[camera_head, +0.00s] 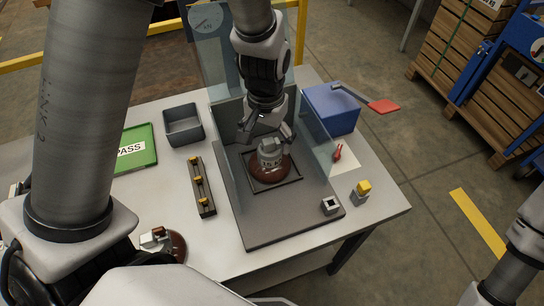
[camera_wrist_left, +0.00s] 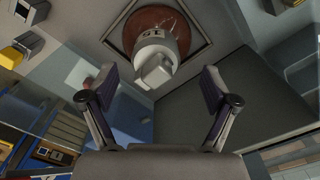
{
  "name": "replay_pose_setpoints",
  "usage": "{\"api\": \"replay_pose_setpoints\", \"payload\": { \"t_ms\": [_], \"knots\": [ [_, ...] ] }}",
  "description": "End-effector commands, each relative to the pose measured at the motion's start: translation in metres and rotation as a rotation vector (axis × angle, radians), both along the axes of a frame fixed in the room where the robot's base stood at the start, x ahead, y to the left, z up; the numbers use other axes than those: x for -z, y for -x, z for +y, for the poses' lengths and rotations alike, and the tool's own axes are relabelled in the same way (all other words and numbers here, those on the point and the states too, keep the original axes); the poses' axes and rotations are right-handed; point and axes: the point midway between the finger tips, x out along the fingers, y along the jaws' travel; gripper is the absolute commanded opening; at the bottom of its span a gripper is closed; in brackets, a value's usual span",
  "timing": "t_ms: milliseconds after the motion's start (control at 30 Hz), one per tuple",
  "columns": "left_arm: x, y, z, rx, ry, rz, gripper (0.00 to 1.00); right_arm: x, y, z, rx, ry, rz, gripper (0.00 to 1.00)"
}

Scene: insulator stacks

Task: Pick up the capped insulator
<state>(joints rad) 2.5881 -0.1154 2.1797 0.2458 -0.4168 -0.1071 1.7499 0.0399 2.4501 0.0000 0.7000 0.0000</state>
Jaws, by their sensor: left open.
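The capped insulator, a brown disc with a grey metal cap (camera_head: 271,158), stands upright on a dark square plate inside the clear-walled test station. My left gripper (camera_head: 267,137) is open just above it, with a finger on either side of the cap's top as seen from the head. In the left wrist view the grey cap (camera_wrist_left: 158,52) and brown disc (camera_wrist_left: 133,27) lie ahead of the open fingers (camera_wrist_left: 160,84), with nothing between the pads. A second brown insulator (camera_head: 178,246) sits at the table's near left, partly hidden by my arm. My right gripper is out of view.
Clear panels (camera_head: 318,143) stand close beside the gripper. A grey bin (camera_head: 184,124), green PASS tray (camera_head: 146,158) and dark rack (camera_head: 201,187) stand left. A yellow-topped block (camera_head: 361,192) is near the right edge.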

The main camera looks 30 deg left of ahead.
Motion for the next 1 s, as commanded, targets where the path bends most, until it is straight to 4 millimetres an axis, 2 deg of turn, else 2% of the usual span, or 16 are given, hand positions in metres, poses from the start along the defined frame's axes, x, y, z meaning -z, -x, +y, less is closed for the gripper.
{"api": "replay_pose_setpoints", "payload": {
  "t_ms": [233,333,500,567,700,767,1000],
  "knots": [
    [0.042,-0.004,-0.005,-0.001,-0.001,0.003,0.88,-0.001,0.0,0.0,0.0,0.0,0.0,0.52],
    [0.049,-0.004,-0.004,0.001,-0.002,0.0,0.88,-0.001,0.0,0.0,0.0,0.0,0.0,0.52],
    [0.049,-0.005,-0.004,0.0,-0.001,-0.001,0.88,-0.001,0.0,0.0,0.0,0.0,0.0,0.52],
    [0.049,-0.005,-0.004,0.0,-0.001,-0.001,0.7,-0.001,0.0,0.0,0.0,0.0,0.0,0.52],
    [0.049,-0.005,-0.004,0.0,-0.001,-0.001,0.2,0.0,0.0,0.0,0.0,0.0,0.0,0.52],
    [0.049,-0.005,-0.004,0.0,-0.001,0.0,0.0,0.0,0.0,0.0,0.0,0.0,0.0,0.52],
    [0.048,-0.005,-0.004,0.0,-0.001,-0.002,0.0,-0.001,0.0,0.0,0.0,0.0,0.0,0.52]
  ]
}}
